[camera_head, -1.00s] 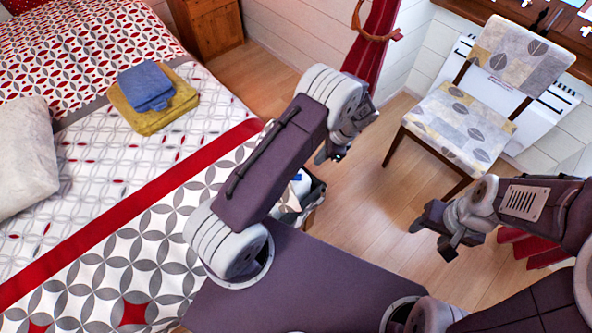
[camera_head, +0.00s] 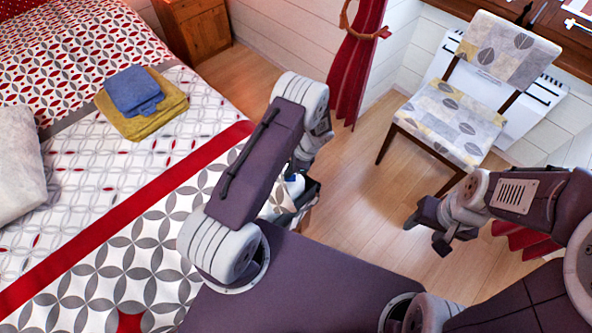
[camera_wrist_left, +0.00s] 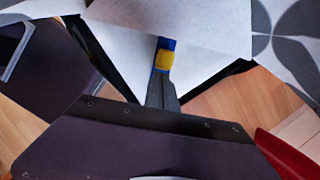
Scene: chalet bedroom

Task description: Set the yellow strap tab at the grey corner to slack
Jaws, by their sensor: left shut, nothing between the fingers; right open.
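The yellow strap tab (camera_wrist_left: 164,60) sits on a short blue strip against white cloth in the left wrist view. My left gripper (camera_wrist_left: 162,88) is shut and empty, its fingertips just below the tab in the picture; whether they touch it I cannot tell. I cannot make out which corner is grey. My right gripper (camera_head: 426,232) is open and empty, over the floor on the right.
The bed (camera_head: 110,265) fills the left, with a folded blue towel (camera_head: 133,90) on a mustard one (camera_head: 150,118). A patterned chair (camera_head: 450,115) stands at the upper right, near a red curtain (camera_head: 360,75). Wooden floor (camera_head: 350,210) is clear between container and chair.

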